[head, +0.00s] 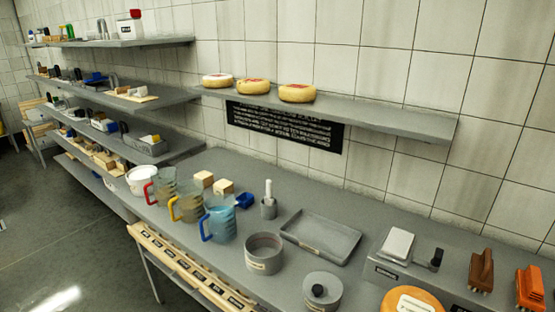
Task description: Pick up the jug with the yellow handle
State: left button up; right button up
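The jug with the yellow handle (188,203) stands upright on the grey worktop, its body see-through and its handle facing left. A jug with a red handle (162,186) stands just behind it to the left. A jug with a blue handle (220,224) stands just in front of it to the right. The three jugs stand close together in a slanting row near the worktop's front edge. Neither of my grippers shows in the head view.
A white tub (141,180) stands left of the jugs. Pale blocks (223,187) and a blue scoop (244,200) lie behind them. A round grey mould (264,255) and a grey tray (320,238) are to the right. A wall shelf (380,118) holds cheese wheels above the worktop.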

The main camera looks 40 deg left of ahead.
aim_at(188, 204)
jog(key=u, duration=1.75)
jog(key=z, duration=0.45)
jog(key=i+j+z, duration=0.1)
jog(key=j+z, duration=0.85)
jog(key=k+j, duration=0.05)
jog(key=j, duration=0.05)
